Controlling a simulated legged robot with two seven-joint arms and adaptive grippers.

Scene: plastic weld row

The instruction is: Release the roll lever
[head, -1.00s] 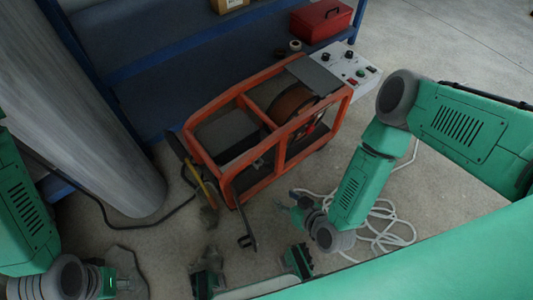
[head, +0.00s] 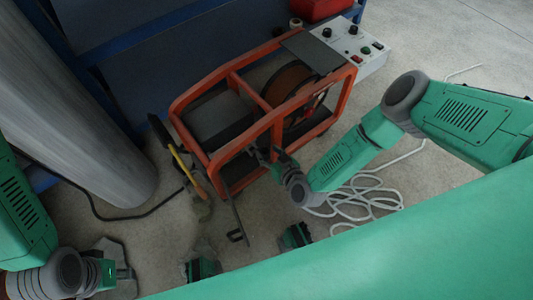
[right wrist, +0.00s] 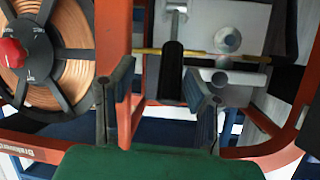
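The orange-framed machine (head: 272,118) stands on the floor in the middle of the head view. In the right wrist view, a short black lever handle (right wrist: 172,72) hangs from a metal bracket on the machine's feed side; I take it for the roll lever. My right gripper (right wrist: 160,90) is open, with one finger on each side of the handle in this view. Contact cannot be made out. In the head view my right gripper (head: 266,156) is at the machine's near side. My left gripper (head: 115,270) is low at the left, its fingers unclear.
A copper wire spool (right wrist: 62,45) with a red knob sits beside the handle. A yellow rod (right wrist: 205,56) crosses behind it. A white control box (head: 350,45) adjoins the machine. White cable (head: 360,200) lies coiled on the floor. A grey column (head: 80,110) stands at left.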

